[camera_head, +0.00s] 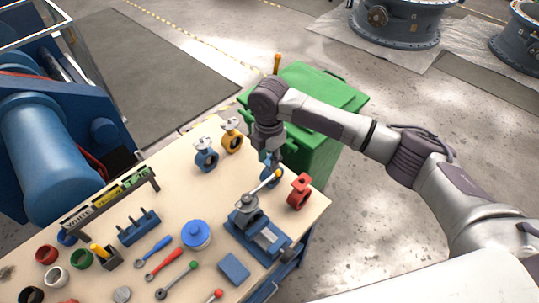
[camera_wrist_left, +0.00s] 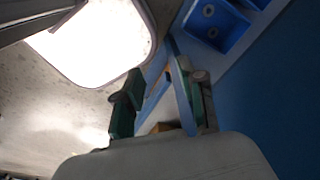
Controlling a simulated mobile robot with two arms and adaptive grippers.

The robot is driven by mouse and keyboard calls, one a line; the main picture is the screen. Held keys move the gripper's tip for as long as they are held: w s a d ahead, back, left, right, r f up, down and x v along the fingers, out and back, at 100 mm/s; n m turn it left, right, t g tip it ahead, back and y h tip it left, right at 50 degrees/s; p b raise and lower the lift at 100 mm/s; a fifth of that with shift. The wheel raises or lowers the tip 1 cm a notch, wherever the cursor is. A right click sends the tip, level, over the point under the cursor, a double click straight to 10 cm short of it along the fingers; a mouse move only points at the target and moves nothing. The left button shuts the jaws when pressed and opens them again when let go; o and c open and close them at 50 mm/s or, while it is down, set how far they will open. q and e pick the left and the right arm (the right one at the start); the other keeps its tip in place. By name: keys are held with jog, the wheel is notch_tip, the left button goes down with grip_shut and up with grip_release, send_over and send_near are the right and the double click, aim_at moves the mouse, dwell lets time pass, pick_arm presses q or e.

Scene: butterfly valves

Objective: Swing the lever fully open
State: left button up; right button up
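A butterfly valve with a grey top (camera_head: 247,203) sits on the blue vise (camera_head: 270,238) on the wooden workbench. The fingertips are small and partly hidden, so contact with the lever cannot be told. My left gripper (camera_wrist_left: 162,105) shows only in the left wrist view, its green fingers apart with nothing clearly held.
A red valve (camera_head: 299,192) stands right of the lever; blue (camera_head: 206,155) and yellow (camera_head: 232,138) valves stand at the back. A blue-lidded pot (camera_head: 196,234), wrenches and a blue block (camera_head: 234,268) lie left and in front. A green bin (camera_head: 318,120) stands behind the bench.

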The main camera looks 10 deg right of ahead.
aim_at(269, 179)
jog(key=shift+w+d+r, duration=0.15)
jog(key=shift+d, duration=0.05)
notch_tip(269, 179, down, 6)
jog(key=b, duration=0.6)
jog(key=shift+a+f, duration=0.1)
jog(key=shift+f, duration=1.35)
jog(key=shift+c, duration=0.3)
grip_shut()
